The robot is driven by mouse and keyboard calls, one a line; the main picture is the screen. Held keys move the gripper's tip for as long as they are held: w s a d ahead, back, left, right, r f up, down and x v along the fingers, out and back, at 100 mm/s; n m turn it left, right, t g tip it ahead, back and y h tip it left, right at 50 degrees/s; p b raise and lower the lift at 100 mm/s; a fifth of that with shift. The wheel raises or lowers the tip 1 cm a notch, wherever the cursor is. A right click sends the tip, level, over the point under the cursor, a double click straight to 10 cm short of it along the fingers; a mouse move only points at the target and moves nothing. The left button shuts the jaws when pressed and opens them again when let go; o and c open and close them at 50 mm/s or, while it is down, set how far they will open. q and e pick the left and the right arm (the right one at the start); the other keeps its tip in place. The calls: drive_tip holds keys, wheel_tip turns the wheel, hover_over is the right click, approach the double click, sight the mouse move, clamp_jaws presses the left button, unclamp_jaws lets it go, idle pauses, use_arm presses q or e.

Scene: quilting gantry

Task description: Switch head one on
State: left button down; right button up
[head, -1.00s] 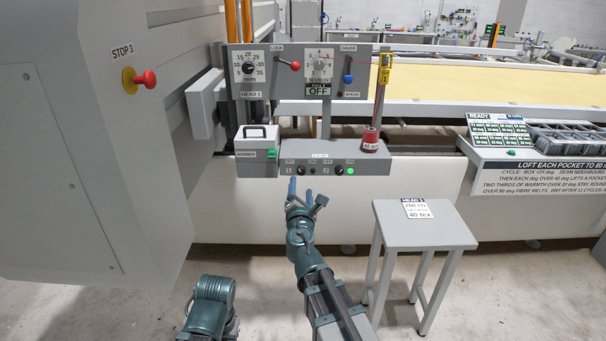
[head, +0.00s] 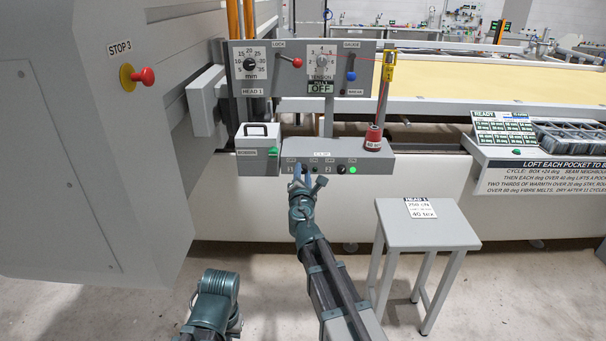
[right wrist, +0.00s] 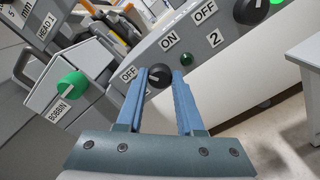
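The head one switch box (head: 328,160) is a grey panel below the dials marked HEAD 1. Its switch 1 knob (right wrist: 160,76) is black, between OFF and ON labels, with a pale mark toward OFF. Beside it is a dark green lamp (right wrist: 187,60). The switch 2 knob (head: 341,170) has a lit green lamp (head: 353,170). My right gripper (head: 303,172) is at the box front. In the wrist view its blue fingers (right wrist: 160,80) stand apart on either side of the switch 1 knob; I cannot tell whether they touch it. My left gripper is not in view.
A bobbin box (head: 257,155) with a green knob stands left of the switch box. A red cone (head: 374,138) stands on its right end. A grey stool (head: 430,228) is right of my arm. A red stop button (head: 143,77) is at left.

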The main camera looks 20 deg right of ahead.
clamp_jaws()
drive_tip(key=m, duration=1.2)
drive_tip(key=shift+s, duration=0.1)
idle(0.7)
drive_tip(key=o, duration=0.8)
unclamp_jaws()
drive_tip(key=shift+c, duration=0.2)
